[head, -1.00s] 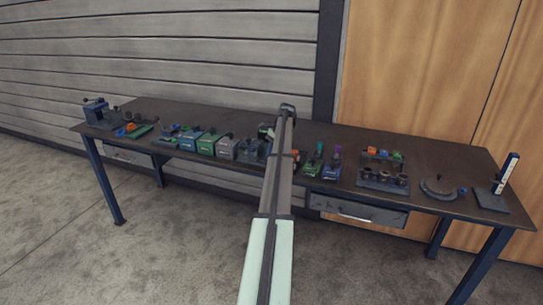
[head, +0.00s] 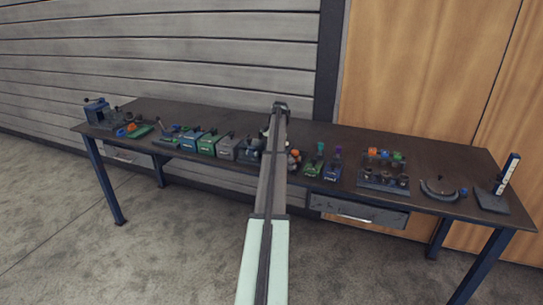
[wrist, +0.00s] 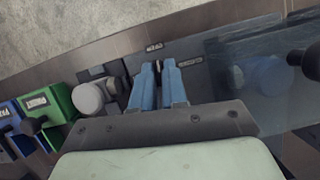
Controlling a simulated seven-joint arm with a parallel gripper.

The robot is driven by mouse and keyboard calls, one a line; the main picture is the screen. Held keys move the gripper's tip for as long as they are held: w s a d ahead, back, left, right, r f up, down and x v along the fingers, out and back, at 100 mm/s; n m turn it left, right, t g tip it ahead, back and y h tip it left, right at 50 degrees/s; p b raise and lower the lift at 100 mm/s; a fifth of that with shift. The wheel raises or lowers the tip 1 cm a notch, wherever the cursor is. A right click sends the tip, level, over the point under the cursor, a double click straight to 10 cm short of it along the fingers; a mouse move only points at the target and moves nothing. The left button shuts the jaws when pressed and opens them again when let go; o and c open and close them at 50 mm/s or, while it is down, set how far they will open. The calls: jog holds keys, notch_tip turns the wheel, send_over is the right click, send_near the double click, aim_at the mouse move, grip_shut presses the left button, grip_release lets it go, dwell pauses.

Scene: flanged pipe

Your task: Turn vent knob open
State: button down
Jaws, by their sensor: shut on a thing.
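In the wrist view my gripper (wrist: 158,66) has its two blue fingers close together over a dark block with small label plates. The fingers are shut on a small part that they almost wholly cover; from its place at the labelled block I take it for the vent knob, but I cannot read its position. A pale grey round knob (wrist: 92,97) sits just left of the fingers, apart from them. In the head view my own arm hides the fingertips and what they hold.
A green box (wrist: 64,101) and a blue box (wrist: 28,122) with labels and dark knobs stand to the left in the wrist view. A clear bluish panel (wrist: 255,75) lies right of the fingers. More fixtures stand along the dark bench (head: 215,117), whose back strip is mostly clear.

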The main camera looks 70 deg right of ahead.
jog(key=shift+a+f, duration=0.1)
jog(key=c, duration=1.2)
grip_release()
jog(key=shift+o, duration=0.2)
